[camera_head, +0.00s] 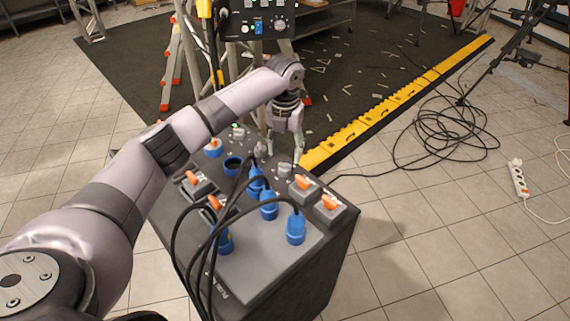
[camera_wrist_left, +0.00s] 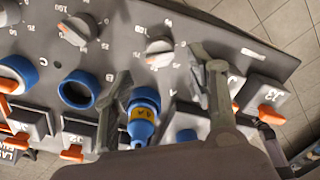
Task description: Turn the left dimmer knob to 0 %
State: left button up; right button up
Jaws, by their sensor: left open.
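The right knob (camera_wrist_left: 159,50) is between and just beyond my fingertips. In the head view the left knob (camera_head: 238,132) is at the panel's far edge and the right knob (camera_head: 284,169) is nearer. My left gripper (camera_head: 285,155) is open and empty, pointing down over the right knob; contact cannot be told. My right gripper is not in view.
Blue plugs with black cables (camera_head: 296,228) rise from the panel near the gripper. Orange switches (camera_head: 330,204) sit at its right. A second control box (camera_head: 257,22) hangs behind. Yellow cable ramp (camera_head: 400,100) and loose cables lie on the floor.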

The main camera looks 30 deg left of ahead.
aim_at(285, 164)
pick_arm(q)
notch_tip(285, 164, down, 6)
jog(key=shift+f, duration=0.1)
dwell(0.4)
jog(key=c, duration=1.1)
jog(key=shift+c, duration=0.2)
